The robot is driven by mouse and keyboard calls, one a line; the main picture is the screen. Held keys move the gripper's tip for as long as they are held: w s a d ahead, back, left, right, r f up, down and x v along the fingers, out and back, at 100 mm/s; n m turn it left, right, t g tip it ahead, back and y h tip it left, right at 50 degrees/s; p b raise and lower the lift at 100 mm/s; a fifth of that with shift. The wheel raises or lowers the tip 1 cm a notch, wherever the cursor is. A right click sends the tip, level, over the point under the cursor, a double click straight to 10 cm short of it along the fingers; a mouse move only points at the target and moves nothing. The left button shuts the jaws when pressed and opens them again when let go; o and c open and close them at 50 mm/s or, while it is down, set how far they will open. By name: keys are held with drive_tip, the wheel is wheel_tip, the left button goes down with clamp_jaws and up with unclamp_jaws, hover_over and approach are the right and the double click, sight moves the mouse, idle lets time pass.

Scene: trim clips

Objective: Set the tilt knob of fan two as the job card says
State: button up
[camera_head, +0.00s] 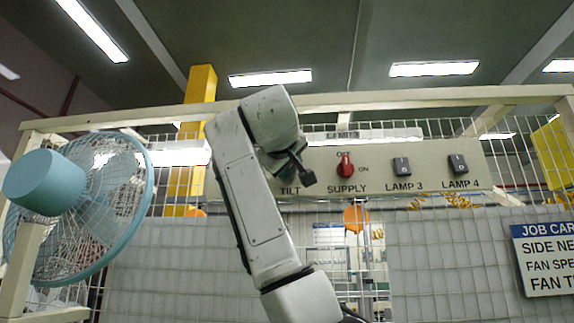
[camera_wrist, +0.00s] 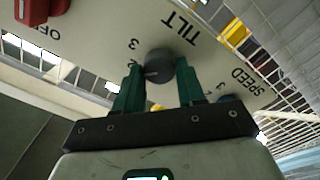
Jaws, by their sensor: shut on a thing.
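The dark grey tilt knob (camera_wrist: 160,66) sits on the pale panel beside the word TILT in the wrist view. A light mark on it faces left in that view, near the printed digits. My gripper (camera_wrist: 158,72) is shut on the knob, with a green finger on each side. In the head view my arm hides the knob and most of the gripper. The job card (camera_head: 545,262) hangs at the right and is cut off by the picture edge. Only "SIDE NE", "FAN SPE" and "FAN T" can be read, so its values do not show.
The panel (camera_head: 430,178) also carries a red supply knob (camera_head: 345,167), a lamp 3 switch (camera_head: 402,166) and a lamp 4 switch (camera_head: 458,165). A light-blue fan (camera_head: 42,184) stands at the left, before wire mesh.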

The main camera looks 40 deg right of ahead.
drive_tip(key=shift+a, duration=0.1)
drive_tip(key=o, duration=1)
drive_tip(key=shift+o, duration=0.2)
drive_tip(key=b+v, duration=0.3)
drive_tip(key=v, duration=0.7)
drive_tip(key=shift+s+a, duration=0.25)
drive_tip(key=shift+a, duration=0.05)
